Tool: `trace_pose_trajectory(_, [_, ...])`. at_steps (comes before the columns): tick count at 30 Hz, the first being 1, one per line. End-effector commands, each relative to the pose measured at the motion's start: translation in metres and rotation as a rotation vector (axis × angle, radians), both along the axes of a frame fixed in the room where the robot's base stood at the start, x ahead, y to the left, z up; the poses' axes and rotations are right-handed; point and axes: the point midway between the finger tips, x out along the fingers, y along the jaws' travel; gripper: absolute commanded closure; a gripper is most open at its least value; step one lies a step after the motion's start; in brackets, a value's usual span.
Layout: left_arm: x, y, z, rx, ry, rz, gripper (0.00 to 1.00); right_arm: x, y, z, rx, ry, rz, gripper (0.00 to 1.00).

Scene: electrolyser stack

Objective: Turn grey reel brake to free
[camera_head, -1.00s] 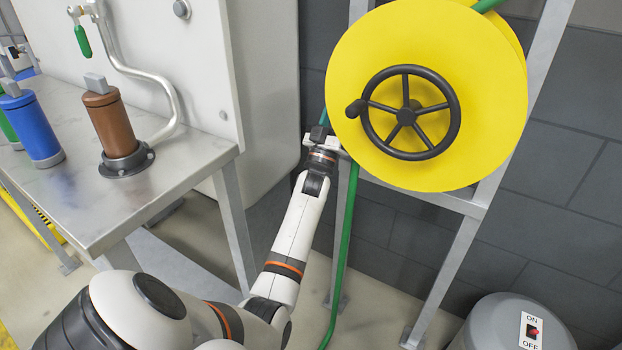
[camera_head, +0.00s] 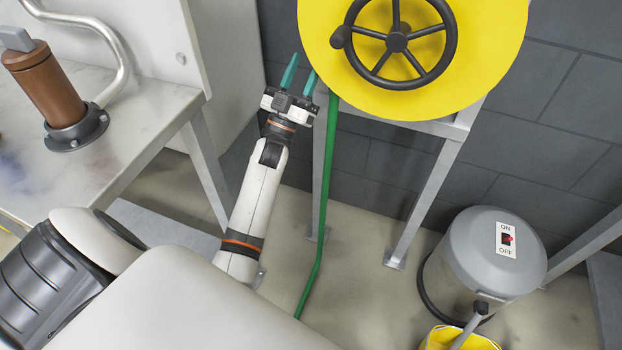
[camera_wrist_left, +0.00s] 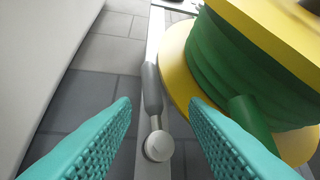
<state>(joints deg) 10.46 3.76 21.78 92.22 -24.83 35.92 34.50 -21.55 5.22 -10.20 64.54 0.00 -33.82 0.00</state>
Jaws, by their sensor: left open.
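The grey brake lever (camera_wrist_left: 152,88) shows in the left wrist view, with a round pale grey pivot end (camera_wrist_left: 159,146) at the near end, against a pale metal frame post. My left gripper (camera_head: 303,66) is open and empty beside the reel's left edge. In the left wrist view its teal fingers (camera_wrist_left: 160,106) stand on either side of the lever; I cannot tell whether they touch it. The yellow hose reel (camera_head: 470,60) carries a black handwheel (camera_head: 397,42); its green hose winding (camera_wrist_left: 235,75) shows in the left wrist view. The lever cannot be made out in the head view. My right gripper is out of view.
A green hose (camera_head: 322,200) hangs from the reel beside my left forearm. A metal bench (camera_head: 140,92) with a brown cylinder (camera_head: 45,85) is at left. A grey drum (camera_head: 490,255) with an ON/OFF switch and a yellow bucket (camera_head: 455,338) stand at lower right.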

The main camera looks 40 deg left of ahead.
Motion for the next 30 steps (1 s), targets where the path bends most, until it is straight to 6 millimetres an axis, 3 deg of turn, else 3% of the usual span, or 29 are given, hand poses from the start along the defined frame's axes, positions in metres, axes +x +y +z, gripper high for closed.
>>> trace_pose_trajectory(7, [-0.036, -0.001, -0.037, -0.002, 0.003, 0.001, 0.59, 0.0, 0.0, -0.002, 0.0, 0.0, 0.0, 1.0])
trace_pose_trajectory(9, [-0.025, -0.004, -0.04, -0.023, 0.073, 0.002, 0.59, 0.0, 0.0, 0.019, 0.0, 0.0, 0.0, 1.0])
trace_pose_trajectory(18, [-0.008, -0.017, -0.097, -0.082, 0.335, 0.014, 0.59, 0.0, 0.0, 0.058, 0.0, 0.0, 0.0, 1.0])
trace_pose_trajectory(30, [-0.018, -0.041, -0.174, -0.113, 0.664, 0.022, 0.59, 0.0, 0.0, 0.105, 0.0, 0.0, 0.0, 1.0])
